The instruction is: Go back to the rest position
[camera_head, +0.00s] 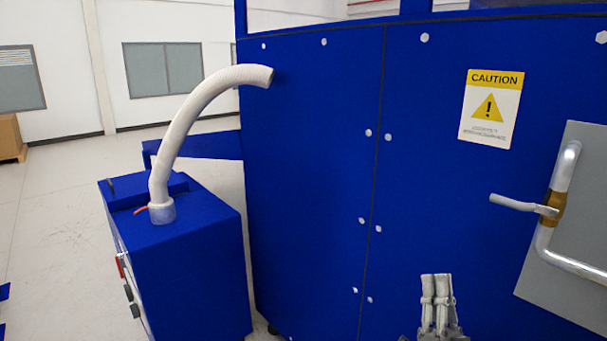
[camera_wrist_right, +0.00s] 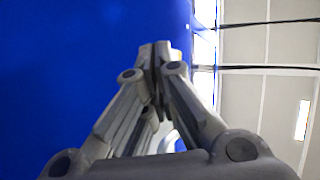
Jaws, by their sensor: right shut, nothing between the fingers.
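My right gripper (camera_head: 437,285) rises from the bottom edge of the head view, right of the middle, in front of the large blue machine (camera_head: 312,190). Its fingers point up and are pressed together with nothing between them. In the right wrist view the same gripper (camera_wrist_right: 158,52) has its fingertips meeting in front of a blue surface. My left gripper is not in view.
A grey panel (camera_head: 567,255) with a bent metal handle (camera_head: 565,180) and lever (camera_head: 515,204) is at the right. A blue cabinet (camera_head: 185,255) with a white hose (camera_head: 190,115) stands at the left. Bare floor (camera_head: 65,210) lies further left.

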